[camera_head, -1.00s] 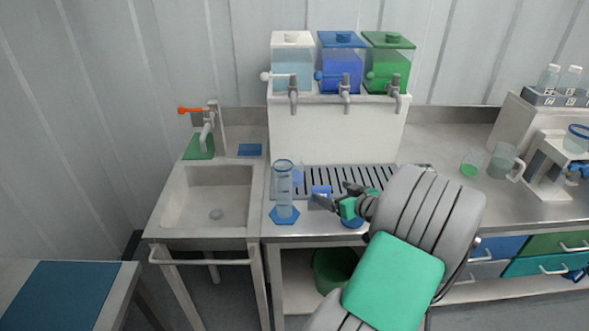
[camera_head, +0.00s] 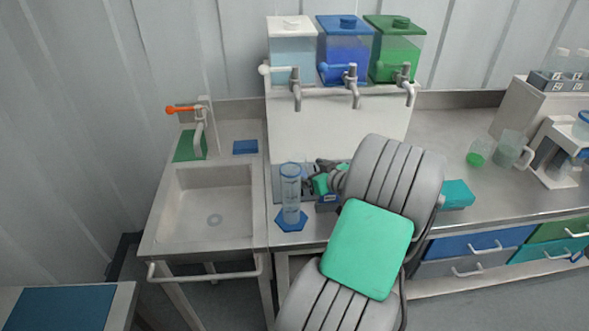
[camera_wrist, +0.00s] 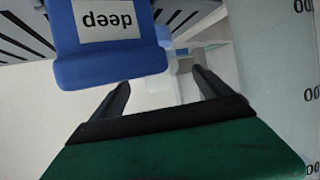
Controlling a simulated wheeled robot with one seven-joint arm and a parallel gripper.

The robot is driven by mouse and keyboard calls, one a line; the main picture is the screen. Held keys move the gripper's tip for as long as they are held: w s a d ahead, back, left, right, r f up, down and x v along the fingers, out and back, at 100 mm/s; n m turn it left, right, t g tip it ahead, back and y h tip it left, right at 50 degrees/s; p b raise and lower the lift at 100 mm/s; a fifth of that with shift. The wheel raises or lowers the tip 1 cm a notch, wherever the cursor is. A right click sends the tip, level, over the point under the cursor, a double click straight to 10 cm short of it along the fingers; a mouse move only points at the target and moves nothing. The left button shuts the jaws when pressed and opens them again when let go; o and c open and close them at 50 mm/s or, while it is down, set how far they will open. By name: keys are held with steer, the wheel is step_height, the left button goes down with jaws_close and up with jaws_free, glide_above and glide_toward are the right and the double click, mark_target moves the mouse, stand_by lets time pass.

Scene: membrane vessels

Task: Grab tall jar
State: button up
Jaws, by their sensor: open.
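The tall jar appears to be the clear, narrow cylinder (camera_head: 290,190) on a blue six-sided base (camera_head: 291,221), upright near the left front of the bench. My gripper (camera_head: 313,174) is just right of its upper part in the head view, partly hidden by my arm. In the wrist view the two dark fingers of my gripper (camera_wrist: 164,88) are apart, with nothing clearly held between them. A pale, see-through surface with number marks (camera_wrist: 285,85) fills the right side there; I cannot tell whether it is the jar.
A blue block labelled "deep" (camera_wrist: 105,45) is close to the fingers in the wrist view. White, blue (camera_head: 343,55) and green tanks with taps stand behind. A sink (camera_head: 212,195) lies left. Mugs (camera_head: 510,150) and a teal box (camera_head: 457,194) are right.

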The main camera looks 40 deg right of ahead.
mark_target(303, 167)
steer(key=p+x, duration=0.2)
steer(key=x, duration=0.3)
steer(key=shift+w+d, duration=0.15)
steer(key=shift+w, duration=0.25)
steer(key=shift+w+f, duration=0.2)
steer(key=shift+w, duration=0.05)
steer(key=shift+c, duration=0.6)
